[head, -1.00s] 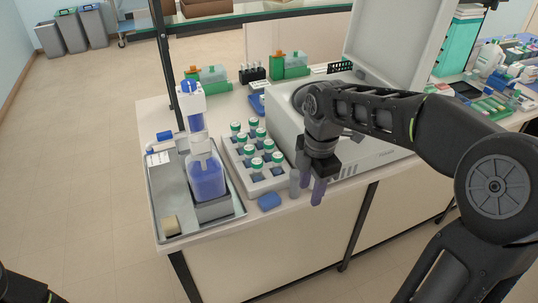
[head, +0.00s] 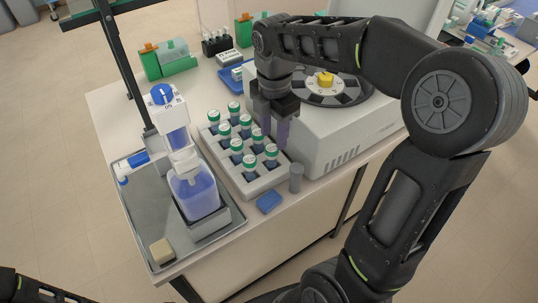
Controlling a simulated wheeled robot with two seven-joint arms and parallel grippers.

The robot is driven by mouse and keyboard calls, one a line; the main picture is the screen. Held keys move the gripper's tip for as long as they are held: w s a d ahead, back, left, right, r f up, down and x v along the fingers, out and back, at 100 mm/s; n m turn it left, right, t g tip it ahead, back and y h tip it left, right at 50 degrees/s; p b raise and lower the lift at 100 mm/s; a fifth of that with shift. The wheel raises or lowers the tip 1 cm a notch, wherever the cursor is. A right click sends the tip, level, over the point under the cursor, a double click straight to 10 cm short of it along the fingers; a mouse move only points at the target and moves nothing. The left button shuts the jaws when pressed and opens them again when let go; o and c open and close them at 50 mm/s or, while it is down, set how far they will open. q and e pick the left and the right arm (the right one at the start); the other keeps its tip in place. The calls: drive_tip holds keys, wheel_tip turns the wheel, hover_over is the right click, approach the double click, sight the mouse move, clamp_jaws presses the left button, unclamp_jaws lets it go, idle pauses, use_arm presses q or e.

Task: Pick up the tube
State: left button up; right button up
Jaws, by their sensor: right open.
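Several tubes with green-and-white caps, such as one (head: 249,161) at the front, stand upright in a pale rack (head: 262,186) on the bench. Which of them is the task's tube, I cannot tell. My right gripper (head: 273,136) is open and points down at the right side of the rack, close to the capped tubes. Its fingers cover part of the rack's right edge, and nothing shows between them. Whether it touches a tube is unclear. My left gripper is not in view; only a dark part of my left arm shows at the lower left.
A metal tray (head: 143,215) with a blue-liquid bottle (head: 194,191) stands left of the rack. A centrifuge (head: 335,142) with its lid open stands right. A grey cylinder (head: 296,178) and a blue block (head: 269,202) are near the front edge.

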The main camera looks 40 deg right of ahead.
sight(272, 147)
drive_tip(key=shift+w+f, duration=0.1)
drive_tip(key=shift+f, duration=1.25)
wheel_tip(272, 147, down, 5)
drive_tip(key=shift+a+f+p, duration=0.1)
drive_tip(key=shift+p, duration=0.75)
drive_tip(key=shift+c, duration=0.5)
clamp_jaws()
